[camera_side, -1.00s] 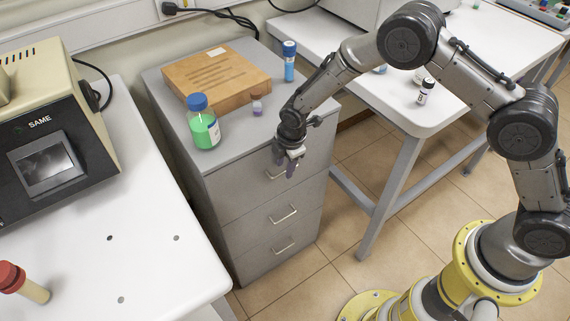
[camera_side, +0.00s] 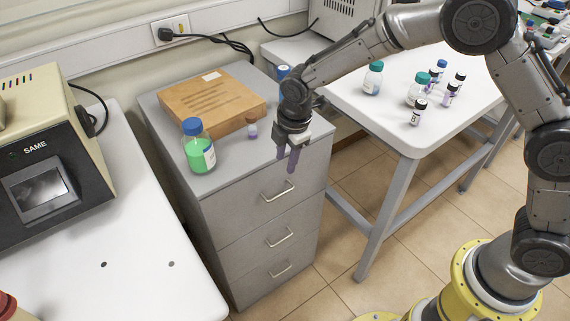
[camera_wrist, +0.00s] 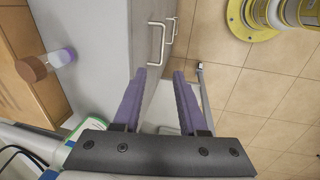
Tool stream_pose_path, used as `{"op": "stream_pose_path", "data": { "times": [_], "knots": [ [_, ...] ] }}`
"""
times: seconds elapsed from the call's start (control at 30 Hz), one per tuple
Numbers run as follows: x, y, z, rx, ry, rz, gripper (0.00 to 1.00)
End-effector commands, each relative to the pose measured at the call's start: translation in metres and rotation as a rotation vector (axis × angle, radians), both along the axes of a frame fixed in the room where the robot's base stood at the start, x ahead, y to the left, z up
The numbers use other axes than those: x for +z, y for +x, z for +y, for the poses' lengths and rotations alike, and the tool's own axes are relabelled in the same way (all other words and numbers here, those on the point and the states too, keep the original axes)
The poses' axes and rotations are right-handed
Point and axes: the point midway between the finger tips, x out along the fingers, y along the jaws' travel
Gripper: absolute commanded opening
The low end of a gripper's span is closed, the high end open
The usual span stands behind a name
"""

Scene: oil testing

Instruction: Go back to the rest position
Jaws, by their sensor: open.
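My gripper (camera_side: 286,160) hangs fingers down at the front right edge of the grey drawer cabinet (camera_side: 215,188). Its two purple fingers are apart with nothing between them. In the wrist view my gripper (camera_wrist: 158,75) also shows open and empty, with floor and cabinet front beyond it.
Several vials stand on the white table (camera_side: 385,120) at right. The SAME machine (camera_side: 45,150) is at left.

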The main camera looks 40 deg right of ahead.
Motion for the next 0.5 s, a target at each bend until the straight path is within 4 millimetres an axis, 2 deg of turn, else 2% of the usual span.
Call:
{"op": "stream_pose_path", "data": {
  "times": [0.33, 0.43, 0.5],
  "knots": [
    [0.001, 0.001, -0.003, -0.005, 0.0, 0.0, 0.42],
    [0.02, 0.008, -0.01, -0.023, 0.013, -0.036, 0.42],
    [0.048, 0.013, -0.018, -0.043, 0.03, -0.088, 0.42]
  ]
}}
